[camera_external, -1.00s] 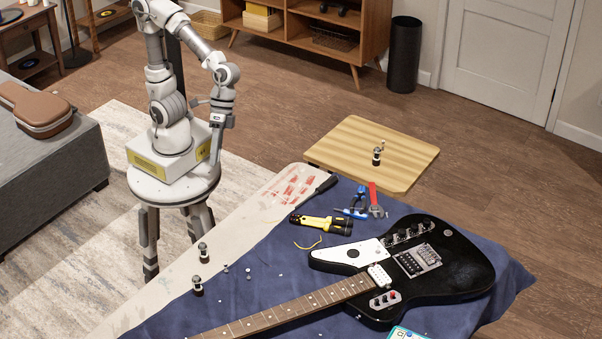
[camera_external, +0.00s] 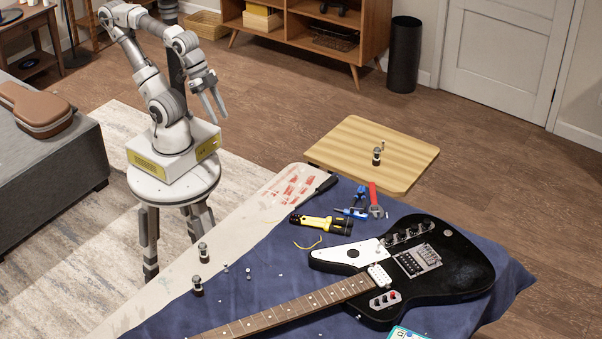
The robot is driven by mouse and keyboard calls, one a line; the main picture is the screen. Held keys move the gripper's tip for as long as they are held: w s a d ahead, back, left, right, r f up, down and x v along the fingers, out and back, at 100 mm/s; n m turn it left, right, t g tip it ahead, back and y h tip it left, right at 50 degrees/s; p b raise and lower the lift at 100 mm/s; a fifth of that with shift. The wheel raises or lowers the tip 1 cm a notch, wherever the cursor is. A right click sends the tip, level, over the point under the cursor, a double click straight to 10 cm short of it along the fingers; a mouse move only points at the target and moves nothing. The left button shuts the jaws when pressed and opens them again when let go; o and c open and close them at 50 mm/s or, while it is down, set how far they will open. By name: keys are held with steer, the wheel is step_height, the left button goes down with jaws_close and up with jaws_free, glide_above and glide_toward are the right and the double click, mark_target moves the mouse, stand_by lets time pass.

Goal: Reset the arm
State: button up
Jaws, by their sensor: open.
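My gripper (camera_external: 215,104) is open and empty. It hangs in the air to the right of my arm's upper links, with its two fingers apart and pointing down and to the right. It is clear of the table and touches nothing. My arm is bent, with its elbow high at the upper left and its forearm reaching right and down.
A black electric guitar (camera_external: 455,263) lies on a blue cloth (camera_external: 290,262) over the worktable. A wooden board (camera_external: 345,145) holds another small part (camera_external: 377,156).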

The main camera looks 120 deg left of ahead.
step_height(320, 180, up, 18)
steer(key=p, duration=1.7)
steer(key=shift+p, duration=0.35)
